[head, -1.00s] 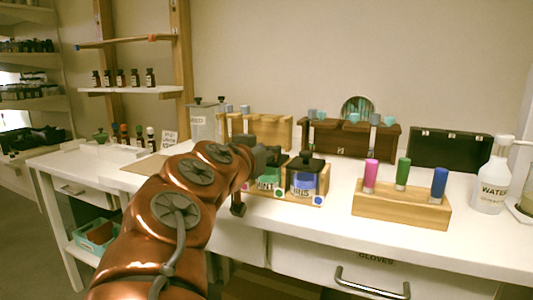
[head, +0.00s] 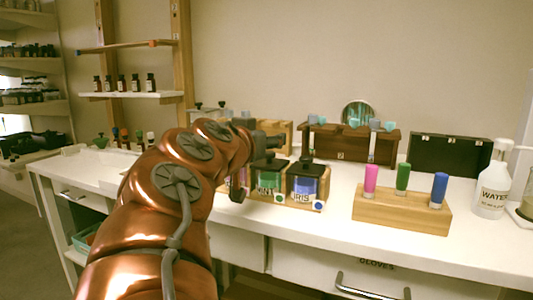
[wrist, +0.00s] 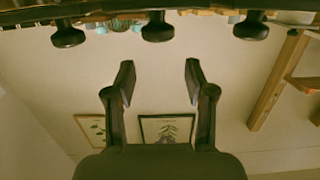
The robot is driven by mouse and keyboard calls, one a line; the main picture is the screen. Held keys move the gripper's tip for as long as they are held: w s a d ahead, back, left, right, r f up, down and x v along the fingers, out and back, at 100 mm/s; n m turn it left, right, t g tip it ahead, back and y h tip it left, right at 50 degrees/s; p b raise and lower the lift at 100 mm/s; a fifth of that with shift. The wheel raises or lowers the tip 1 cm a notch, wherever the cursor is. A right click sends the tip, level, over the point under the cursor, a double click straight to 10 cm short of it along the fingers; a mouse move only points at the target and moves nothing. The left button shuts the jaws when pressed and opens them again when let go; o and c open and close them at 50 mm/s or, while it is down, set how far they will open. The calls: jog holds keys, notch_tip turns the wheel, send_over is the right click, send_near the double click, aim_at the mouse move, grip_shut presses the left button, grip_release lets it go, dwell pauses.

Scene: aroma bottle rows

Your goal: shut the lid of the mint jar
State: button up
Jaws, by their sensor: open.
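The mint jar (head: 268,181), with a green label partly cut off by my arm, stands in a wooden holder (head: 318,206) beside the iris jar (head: 304,184). Its dark lid shows only in part behind my gripper, so I cannot tell how far open it is. My gripper (head: 268,144) is above and in front of the mint jar. In the wrist view my gripper (wrist: 158,74) is open and empty, its two fingers apart. Several dark lid knobs show along the top there, the middle knob (wrist: 157,28) in line with the gap, not touching the fingers.
A wooden block (head: 400,210) with pink, green and blue vials stands to the right. A water bottle (head: 493,182) is farther right. Wooden racks and a dark case (head: 448,156) line the back. The white counter (head: 338,190) is clear between holder and block.

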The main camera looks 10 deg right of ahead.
aim_at(268, 166)
notch_tip(268, 166, up, 6)
dwell(0.4)
jog(key=s+d+f+g+y+p, duration=0.25)
jog(key=s+d+g+p, duration=0.45)
jog(key=s+d+p, duration=0.7)
jog(key=s+a+f+n+g+y+p, duration=0.2)
jog(key=s+p, duration=0.4)
jog(key=s, duration=0.2)
jog(key=s+a+f+n+g+y+p, duration=0.2)
jog(key=s+a+f+g+p, duration=0.1)
jog(key=s+p, duration=0.3)
jog(key=s+a+f+n+g+y+p, duration=0.2)
jog(key=s+a+n+g+y+p, duration=0.1)
jog(key=s+p, duration=0.4)
jog(key=s, duration=0.2)
jog(key=shift+s+f, duration=0.35)
jog(key=shift+f, duration=0.05)
